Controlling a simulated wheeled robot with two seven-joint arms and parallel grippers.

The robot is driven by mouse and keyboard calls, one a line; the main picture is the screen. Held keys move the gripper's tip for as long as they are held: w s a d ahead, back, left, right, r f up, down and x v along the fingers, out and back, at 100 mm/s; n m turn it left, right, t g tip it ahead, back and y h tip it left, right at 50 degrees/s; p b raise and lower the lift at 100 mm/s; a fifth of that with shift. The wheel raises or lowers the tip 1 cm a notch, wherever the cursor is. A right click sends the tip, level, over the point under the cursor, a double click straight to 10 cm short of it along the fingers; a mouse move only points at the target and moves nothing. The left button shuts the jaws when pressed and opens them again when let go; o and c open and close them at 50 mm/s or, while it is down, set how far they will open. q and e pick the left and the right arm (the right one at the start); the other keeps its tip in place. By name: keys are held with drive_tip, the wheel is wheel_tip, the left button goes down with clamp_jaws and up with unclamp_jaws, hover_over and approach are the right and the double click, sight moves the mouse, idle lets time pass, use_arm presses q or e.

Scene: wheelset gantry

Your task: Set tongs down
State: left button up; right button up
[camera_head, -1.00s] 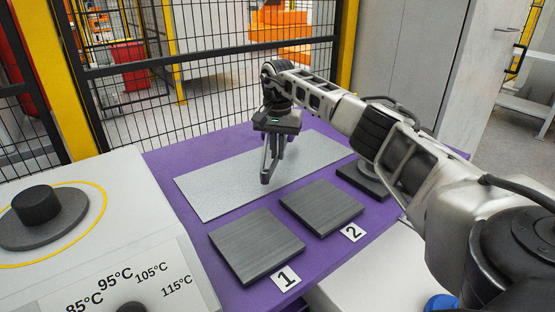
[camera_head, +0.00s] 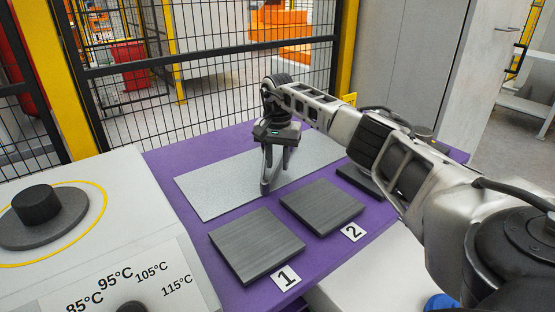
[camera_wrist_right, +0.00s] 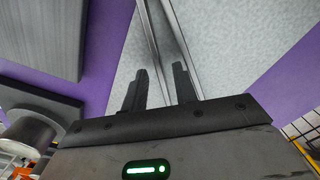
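The metal tongs (camera_head: 265,184) are at the grey speckled plate (camera_head: 215,190), below my right gripper. In the right wrist view, the two thin bars of the tongs (camera_wrist_right: 148,28) run over the plate and down toward the fingers. My right gripper (camera_head: 278,160) points down over the middle of the plate. One bar passes between the fingers; the other is partly hidden behind the right finger. I cannot tell whether the whole tongs touch the plate. My left gripper is not in view.
Two dark square blocks, one (camera_head: 256,245) by label 1 and one (camera_head: 321,207) by label 2, stand on the purple table (camera_head: 225,284) in front of the plate. A dial box (camera_head: 100,220) stands left. A black mesh fence (camera_head: 215,95) is behind.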

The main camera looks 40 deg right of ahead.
wheel_tip(320, 180, up, 12)
drive_tip(key=shift+p, duration=0.4)
drive_tip(key=shift+r, duration=0.1)
idle(0.3)
